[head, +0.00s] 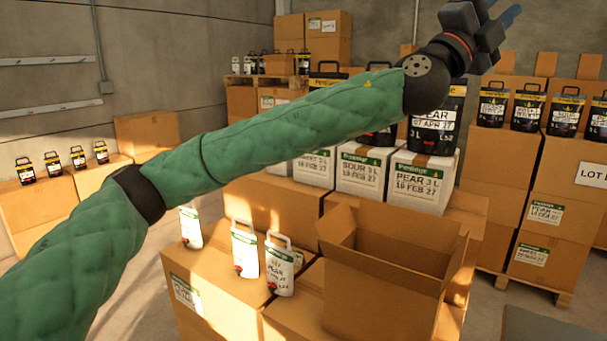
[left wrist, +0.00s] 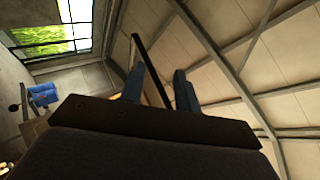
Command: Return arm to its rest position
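My left arm (head: 290,125), in a green padded sleeve, reaches from the lower left across the head view to the upper right. My left gripper (head: 500,14) is raised high at the top right, above the boxes, and is partly cut by the frame's top. In the left wrist view the two blue-grey fingers of the left gripper (left wrist: 160,87) stand apart with nothing held between them. That view looks up at the roof. My right gripper is in neither view.
Below the arm stand an open empty carton (head: 385,290), white pouches (head: 280,265) on cardboard boxes, and white boxes (head: 420,180) with a black pouch (head: 435,130) on top. Stacked cartons (head: 505,170) with black pouches fill the right. The air around the gripper looks free.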

